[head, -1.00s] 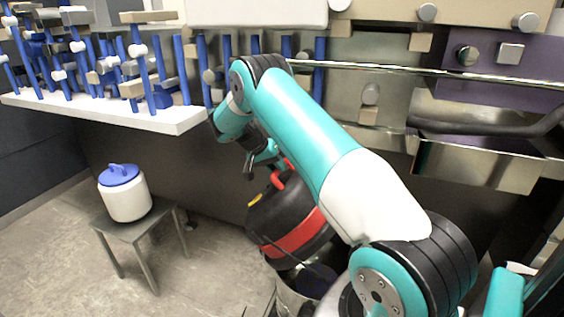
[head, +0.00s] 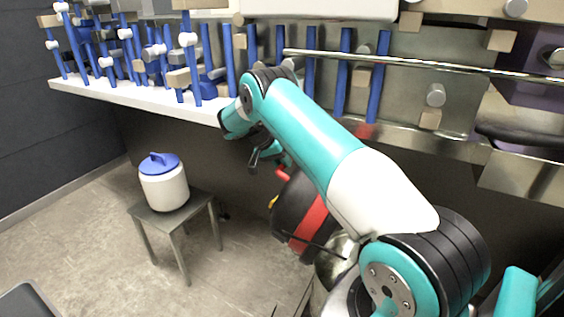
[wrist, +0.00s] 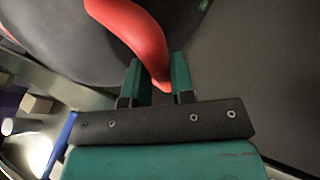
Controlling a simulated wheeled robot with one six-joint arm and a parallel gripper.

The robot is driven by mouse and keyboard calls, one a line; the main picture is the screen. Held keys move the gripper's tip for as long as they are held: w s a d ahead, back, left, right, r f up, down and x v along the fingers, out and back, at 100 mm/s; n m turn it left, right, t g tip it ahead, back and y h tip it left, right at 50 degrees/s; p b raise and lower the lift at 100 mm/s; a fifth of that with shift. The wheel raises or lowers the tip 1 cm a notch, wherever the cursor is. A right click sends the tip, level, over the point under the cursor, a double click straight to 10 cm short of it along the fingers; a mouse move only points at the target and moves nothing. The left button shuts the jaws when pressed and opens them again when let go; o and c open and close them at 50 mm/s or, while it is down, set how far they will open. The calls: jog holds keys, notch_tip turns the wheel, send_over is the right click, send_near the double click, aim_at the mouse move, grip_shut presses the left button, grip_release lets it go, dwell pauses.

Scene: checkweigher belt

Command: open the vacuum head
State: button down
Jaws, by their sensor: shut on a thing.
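The vacuum head (head: 294,207) is a black dome with a red band and a red handle (head: 283,174). It sits tilted over the shiny metal canister (head: 335,258), at the middle of the head view, with part hidden behind my arm. My gripper (wrist: 157,80) is shut on the red handle (wrist: 138,32), which runs between its two teal fingers in the wrist view. The dark dome (wrist: 65,40) fills the top left of that view. I cannot tell how much of the head still touches the canister.
A white pot (head: 165,188) with a blue lid stands on a small metal stool (head: 198,208) to the left. A white shelf (head: 150,108) with blue posts and a metal rail (head: 420,64) run along the machine behind. Floor between stool and canister looks clear.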

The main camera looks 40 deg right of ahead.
jog(key=shift+s+f, duration=0.1)
jog(key=shift+f, duration=0.15)
jog(key=c, duration=1)
grip_release()
jog(key=shift+o, duration=0.2)
jog(key=shift+r, duration=0.1)
